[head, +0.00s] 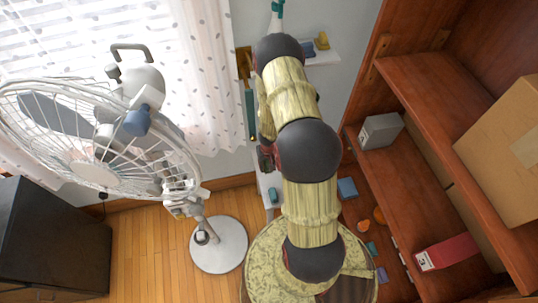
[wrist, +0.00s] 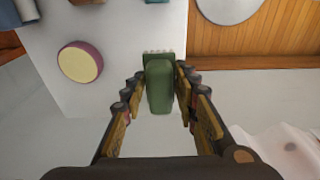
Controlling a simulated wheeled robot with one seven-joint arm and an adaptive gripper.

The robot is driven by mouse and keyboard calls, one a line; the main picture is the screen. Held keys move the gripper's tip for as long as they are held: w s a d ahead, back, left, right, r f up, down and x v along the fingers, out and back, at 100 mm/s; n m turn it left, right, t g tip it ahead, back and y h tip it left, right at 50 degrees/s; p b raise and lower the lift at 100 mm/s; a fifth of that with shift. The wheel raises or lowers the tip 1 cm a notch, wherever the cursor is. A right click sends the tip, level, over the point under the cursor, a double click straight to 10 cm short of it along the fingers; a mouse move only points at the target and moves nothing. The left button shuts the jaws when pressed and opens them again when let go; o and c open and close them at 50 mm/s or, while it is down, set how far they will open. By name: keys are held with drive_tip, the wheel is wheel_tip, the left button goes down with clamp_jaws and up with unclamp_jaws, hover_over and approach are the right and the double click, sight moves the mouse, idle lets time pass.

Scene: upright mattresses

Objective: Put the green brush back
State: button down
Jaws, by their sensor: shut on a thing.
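The green brush (wrist: 160,92) is between the two fingers of my gripper (wrist: 161,74) in the wrist view. Its pale bristles show at the far end, beyond the fingertips. My gripper is shut on it, with a finger against each side. In the head view my gripper (head: 266,157) hangs beside my arm, close to the wall and above a low white surface; I cannot make out the brush there. A white surface (wrist: 110,95) shows beyond the brush in the wrist view.
A purple-rimmed yellow disc (wrist: 80,62) is on the white surface. A teal item (head: 273,195) lies below my gripper in the head view. A white fan (head: 95,150) stands left, its round base (head: 218,245) on the floor. A wooden shelf unit (head: 405,215) is right. A curtain (head: 185,80) hangs behind.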

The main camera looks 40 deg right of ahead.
sight(268, 176)
drive_tip(key=shift+f+b, duration=3.2)
drive_tip(key=shift+f, duration=0.1)
drive_tip(key=shift+f+b, duration=0.45)
drive_tip(key=shift+f, duration=0.15)
drive_tip(key=c, duration=1.3)
unclamp_jaws()
drive_tip(key=shift+s+a+r, duration=0.1)
drive_tip(key=shift+s+r, duration=0.05)
drive_tip(key=shift+r, duration=1.1)
drive_tip(key=shift+s+a+r, duration=0.1)
drive_tip(key=shift+r, duration=1.1)
drive_tip(key=shift+s+a+r, duration=0.1)
drive_tip(key=shift+s+r, duration=0.05)
drive_tip(key=shift+r, duration=1.1)
